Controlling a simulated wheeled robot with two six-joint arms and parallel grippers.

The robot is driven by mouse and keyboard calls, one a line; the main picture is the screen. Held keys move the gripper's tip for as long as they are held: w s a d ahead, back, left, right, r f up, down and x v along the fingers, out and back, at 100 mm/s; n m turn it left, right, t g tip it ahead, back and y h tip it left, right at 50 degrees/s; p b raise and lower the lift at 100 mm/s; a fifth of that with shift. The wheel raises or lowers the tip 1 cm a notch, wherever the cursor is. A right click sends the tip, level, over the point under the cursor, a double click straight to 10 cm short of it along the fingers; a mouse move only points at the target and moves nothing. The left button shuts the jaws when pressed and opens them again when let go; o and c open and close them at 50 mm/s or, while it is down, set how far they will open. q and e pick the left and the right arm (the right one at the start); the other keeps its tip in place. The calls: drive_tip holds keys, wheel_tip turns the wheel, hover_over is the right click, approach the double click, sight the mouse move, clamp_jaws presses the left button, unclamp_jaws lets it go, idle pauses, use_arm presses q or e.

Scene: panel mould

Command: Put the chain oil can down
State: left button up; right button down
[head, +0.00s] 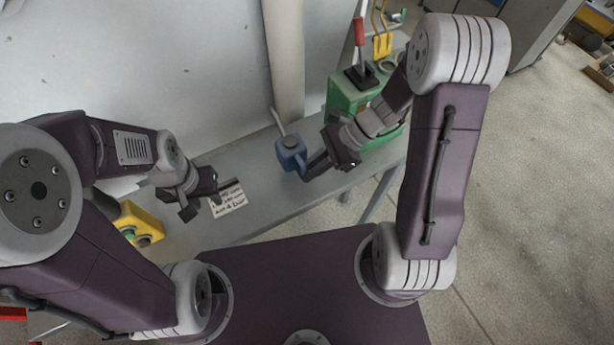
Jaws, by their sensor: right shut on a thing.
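The chain oil can (291,153) is a small blue can with a dark cap and a thin pale spout pointing up and to the left. My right gripper (304,166) is shut on it from the right, at its lower side. The can is over the grey bench (258,160); whether its base touches the bench I cannot tell. My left gripper (208,201) is open and empty, over the bench to the left of the can, beside a paper note.
A yellow box (141,222) with a green button is at the left. A green machine (346,97) with a red-handled lever (360,32) stands behind my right gripper. A wall bounds the back.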

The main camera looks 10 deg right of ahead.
drive_tip(key=shift+s+a+f, duration=0.2)
drive_tip(key=shift+a, duration=0.1)
wheel_tip(320, 180, down, 4)
drive_tip(key=shift+s+r, duration=0.1)
drive_tip(key=shift+r, duration=0.15)
drive_tip(key=shift+w+f, duration=0.2)
drive_tip(key=shift+f, duration=0.05)
drive_tip(key=shift+s, duration=0.1)
